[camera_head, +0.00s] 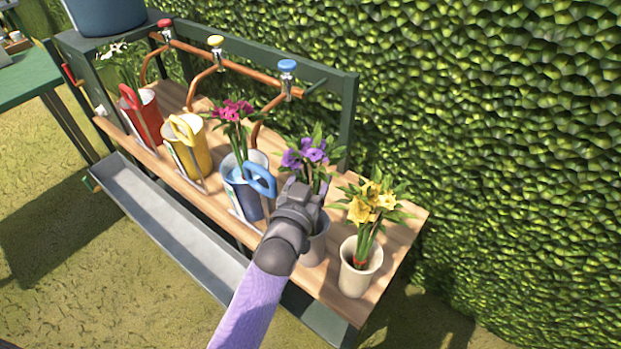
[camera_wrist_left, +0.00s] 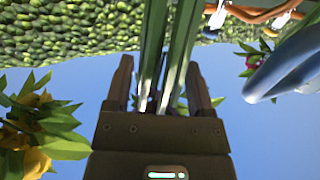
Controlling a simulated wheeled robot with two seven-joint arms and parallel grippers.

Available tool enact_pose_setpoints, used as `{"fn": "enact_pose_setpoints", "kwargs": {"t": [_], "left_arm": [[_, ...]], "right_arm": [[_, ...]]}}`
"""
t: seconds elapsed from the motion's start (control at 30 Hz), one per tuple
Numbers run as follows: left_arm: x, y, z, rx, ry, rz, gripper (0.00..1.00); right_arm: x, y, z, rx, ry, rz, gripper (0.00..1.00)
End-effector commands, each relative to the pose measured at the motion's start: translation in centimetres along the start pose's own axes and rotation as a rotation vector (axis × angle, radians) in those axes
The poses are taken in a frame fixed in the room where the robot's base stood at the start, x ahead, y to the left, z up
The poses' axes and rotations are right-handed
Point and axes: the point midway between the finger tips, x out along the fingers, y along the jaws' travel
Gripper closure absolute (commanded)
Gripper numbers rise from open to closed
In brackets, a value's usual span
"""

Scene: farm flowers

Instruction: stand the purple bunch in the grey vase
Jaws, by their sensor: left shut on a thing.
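The purple bunch (camera_head: 308,153) is upright, blooms at the top, above the grey vase (camera_head: 318,246) on the wooden shelf. My left gripper (camera_head: 302,197) is shut on its green stems, just above and in front of the vase. In the left wrist view the stems (camera_wrist_left: 178,50) run between the two fingers of the left gripper (camera_wrist_left: 160,88). The gripper and hand hide the lower stems and much of the vase's rim, so I cannot tell whether the stem ends are inside it. My right gripper is not in view.
A cream vase (camera_head: 352,278) with a yellow bunch (camera_head: 370,205) stands close on the right. Yellow (camera_head: 188,155) and red (camera_head: 143,117) cans stand farther left.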

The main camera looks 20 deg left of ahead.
Motion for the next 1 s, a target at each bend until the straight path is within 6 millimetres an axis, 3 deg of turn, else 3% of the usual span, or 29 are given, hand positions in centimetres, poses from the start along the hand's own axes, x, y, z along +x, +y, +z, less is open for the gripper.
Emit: {"fn": "enact_pose_setpoints", "kwargs": {"t": [0.03, 0.13, 0.17, 0.47, 0.8, 1.0], "left_arm": [[0.0, 0.0, -0.1, 0.000, 0.002, 0.000, 0.24], [0.0, 0.0, -0.1, 0.000, 0.002, 0.000, 0.03], [0.0, 0.0, -0.1, 0.000, 0.002, 0.000, 0.00], [-0.7, 0.0, 0.0, 0.000, -0.003, 0.000, 0.00], [-7.4, 0.0, -0.2, -0.001, -0.003, 0.000, 0.00], [-9.8, 0.0, -0.1, 0.001, 0.001, 0.000, 0.00]], "right_arm": [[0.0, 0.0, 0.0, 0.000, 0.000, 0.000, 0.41], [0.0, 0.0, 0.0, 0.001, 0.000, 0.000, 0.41], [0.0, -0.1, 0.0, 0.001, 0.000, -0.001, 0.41], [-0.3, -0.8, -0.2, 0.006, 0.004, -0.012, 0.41], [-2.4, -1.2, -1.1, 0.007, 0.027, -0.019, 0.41], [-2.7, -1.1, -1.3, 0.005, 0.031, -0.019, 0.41]]}}
